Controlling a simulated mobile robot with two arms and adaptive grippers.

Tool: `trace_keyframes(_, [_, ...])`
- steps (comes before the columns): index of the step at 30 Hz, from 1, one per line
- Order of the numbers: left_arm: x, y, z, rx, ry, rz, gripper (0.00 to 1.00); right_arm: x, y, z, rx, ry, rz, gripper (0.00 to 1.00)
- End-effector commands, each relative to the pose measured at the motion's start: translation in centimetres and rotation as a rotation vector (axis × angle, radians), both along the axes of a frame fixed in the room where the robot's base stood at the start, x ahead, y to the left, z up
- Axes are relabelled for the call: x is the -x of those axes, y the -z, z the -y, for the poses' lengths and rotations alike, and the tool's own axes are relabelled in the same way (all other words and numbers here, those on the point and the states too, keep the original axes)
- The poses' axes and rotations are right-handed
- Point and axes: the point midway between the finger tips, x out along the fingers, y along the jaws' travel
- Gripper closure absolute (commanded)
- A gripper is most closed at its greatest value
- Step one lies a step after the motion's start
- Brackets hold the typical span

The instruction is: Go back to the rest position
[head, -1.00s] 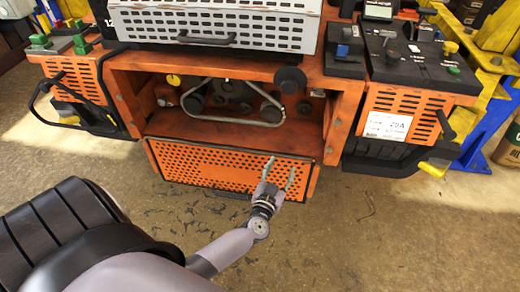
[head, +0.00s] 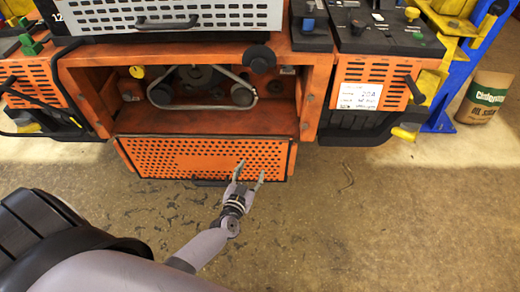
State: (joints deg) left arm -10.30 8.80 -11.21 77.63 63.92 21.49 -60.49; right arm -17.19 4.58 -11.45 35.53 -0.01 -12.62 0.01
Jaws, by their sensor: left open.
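My left gripper (head: 249,172) is in the lower middle of the head view, with its two fingers apart and nothing between them. Its fingertips overlap the lower right part of the perforated orange panel (head: 180,157) in the picture. I cannot tell whether they touch it. The panel is tilted out at the bottom of the orange mower (head: 318,85). Above it the bay is open and shows a belt (head: 203,104) around dark pulleys. My right gripper is not in view.
A black handle (head: 209,183) sits at the panel's lower edge. A control box with a white label (head: 360,96) and a yellow-tipped lever (head: 403,134) stands at right. A blue and yellow lift post (head: 455,75) and a paper sack (head: 485,97) are beyond. The floor (head: 370,220) at lower right is clear.

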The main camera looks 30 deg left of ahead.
Motion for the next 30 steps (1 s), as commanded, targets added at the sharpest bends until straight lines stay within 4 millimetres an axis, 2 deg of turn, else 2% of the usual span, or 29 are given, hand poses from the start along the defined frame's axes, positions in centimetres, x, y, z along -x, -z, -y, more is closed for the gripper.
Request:
trace_keyframes(5, [0.0,0.0,0.0,0.000,0.000,0.000,0.50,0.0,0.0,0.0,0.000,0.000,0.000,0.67])
trace_keyframes(8, [0.4,0.9,0.2,-0.001,0.012,-0.018,0.50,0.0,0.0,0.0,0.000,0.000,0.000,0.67])
trace_keyframes(11, [2.0,4.1,1.0,0.006,0.053,-0.090,0.50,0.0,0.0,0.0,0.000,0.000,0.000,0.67])
trace_keyframes(14, [5.3,9.4,2.3,0.022,0.115,-0.220,0.50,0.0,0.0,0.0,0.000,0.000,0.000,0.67])
trace_keyframes(15, [7.0,11.9,2.8,0.031,0.141,-0.285,0.50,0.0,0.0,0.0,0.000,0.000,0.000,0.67])
trace_keyframes(17, [10.0,15.4,3.4,0.044,0.173,-0.389,0.50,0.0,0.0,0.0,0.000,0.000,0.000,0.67])
trace_keyframes(18, [12.2,17.6,3.8,0.052,0.191,-0.459,0.50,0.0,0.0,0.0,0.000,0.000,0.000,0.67])
trace_keyframes(20, [15.7,20.7,4.2,0.064,0.211,-0.566,0.50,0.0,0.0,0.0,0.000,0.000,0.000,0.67])
trace_keyframes(21, [18.1,22.6,4.3,0.071,0.220,-0.637,0.50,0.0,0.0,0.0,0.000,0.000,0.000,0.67])
trace_keyframes(25, [26.6,27.8,4.3,0.086,0.228,-0.872,0.50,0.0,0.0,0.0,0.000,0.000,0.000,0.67])
trace_keyframes(27, [31.0,29.7,4.0,0.085,0.221,-0.986,0.50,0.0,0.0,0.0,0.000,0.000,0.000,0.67])
trace_keyframes(30, [36.5,31.5,3.4,0.079,0.204,-1.123,0.50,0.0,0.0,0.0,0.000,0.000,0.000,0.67])
